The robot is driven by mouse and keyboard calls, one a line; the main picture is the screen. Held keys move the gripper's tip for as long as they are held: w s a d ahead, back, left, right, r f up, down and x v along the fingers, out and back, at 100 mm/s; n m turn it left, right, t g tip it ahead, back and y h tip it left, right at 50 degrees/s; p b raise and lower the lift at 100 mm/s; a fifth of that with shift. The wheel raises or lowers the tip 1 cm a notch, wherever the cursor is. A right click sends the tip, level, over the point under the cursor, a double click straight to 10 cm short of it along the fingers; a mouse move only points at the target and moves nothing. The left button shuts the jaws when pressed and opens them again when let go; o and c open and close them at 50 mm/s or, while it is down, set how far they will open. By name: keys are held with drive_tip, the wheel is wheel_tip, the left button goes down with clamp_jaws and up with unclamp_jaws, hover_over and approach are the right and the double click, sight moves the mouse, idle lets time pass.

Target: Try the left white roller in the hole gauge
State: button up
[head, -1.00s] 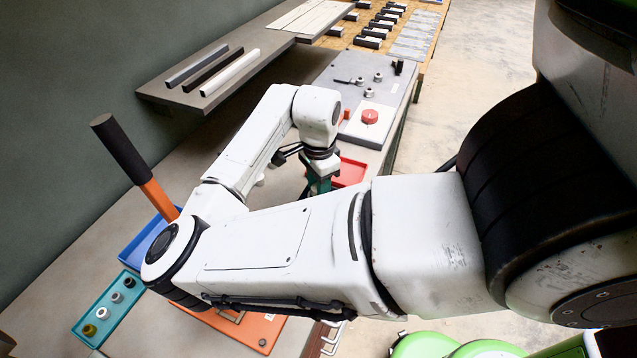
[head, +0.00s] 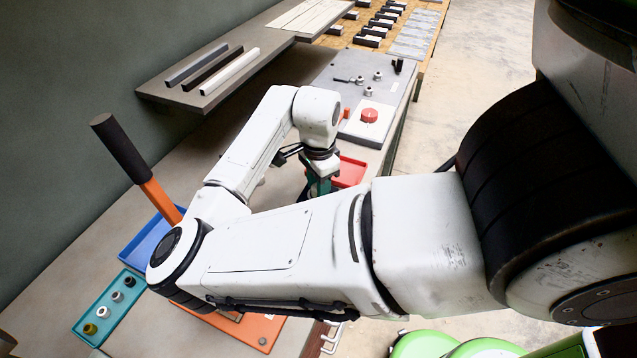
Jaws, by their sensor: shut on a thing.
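My gripper (head: 319,186) is beyond my forearm, beside a red tray (head: 350,172). Only its upper part shows, with dark and green pieces. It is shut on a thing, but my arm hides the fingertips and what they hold. A teal rack (head: 77,327) at the lower left carries a row of small rollers. I cannot make out a hole gauge.
An orange lever with a black grip (head: 120,150) rises over a blue tray (head: 140,245) at the left. A grey plate (head: 385,88) with small fittings and a red button (head: 369,115) lie beyond the gripper. A shelf with bars (head: 150,95) overhangs the back.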

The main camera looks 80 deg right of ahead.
idle(0.3)
drive_tip(key=o, duration=1.1)
drive_tip(key=shift+r, duration=0.1)
wheel_tip(320, 180, up, 11)
drive_tip(key=b, duration=0.1)
drive_tip(key=shift+f, duration=0.2)
drive_tip(key=shift+s, duration=0.1)
